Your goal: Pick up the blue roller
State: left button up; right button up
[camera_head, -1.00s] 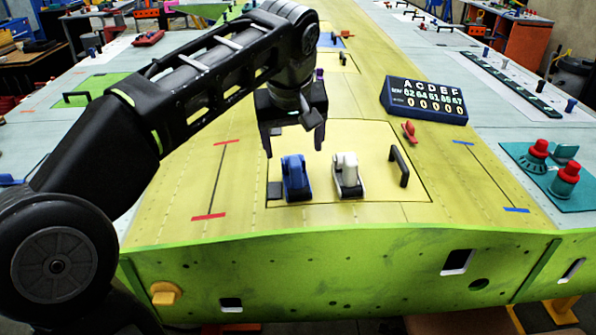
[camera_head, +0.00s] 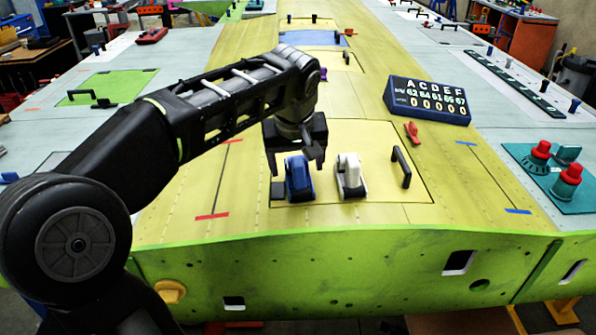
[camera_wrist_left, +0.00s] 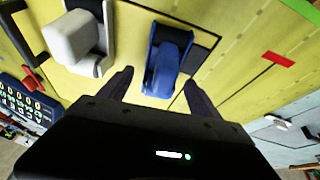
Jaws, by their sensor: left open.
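The blue roller (camera_head: 299,178) stands on the yellow wing panel, near its front edge. It also shows in the left wrist view (camera_wrist_left: 166,66), between and just beyond the fingertips. My left gripper (camera_head: 295,168) is open and empty, low over the blue roller from behind. In the left wrist view its fingers (camera_wrist_left: 155,85) point at the roller, one on each side. I cannot tell whether they touch it. My right gripper is in neither view.
A white roller (camera_head: 350,177) stands just right of the blue one. A black handle (camera_head: 401,167) rises further right. A dark number display (camera_head: 426,101) and a small red clamp (camera_head: 412,133) lie behind. Red knobs (camera_head: 567,178) stand on a teal plate at the right.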

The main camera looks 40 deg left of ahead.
pick_arm(q)
jog(key=shift+w+a+f, duration=0.15)
jog(key=shift+w+f, duration=0.05)
jog(key=shift+f, duration=0.35)
jog(key=shift+c, duration=0.4)
grip_shut()
dwell(0.4)
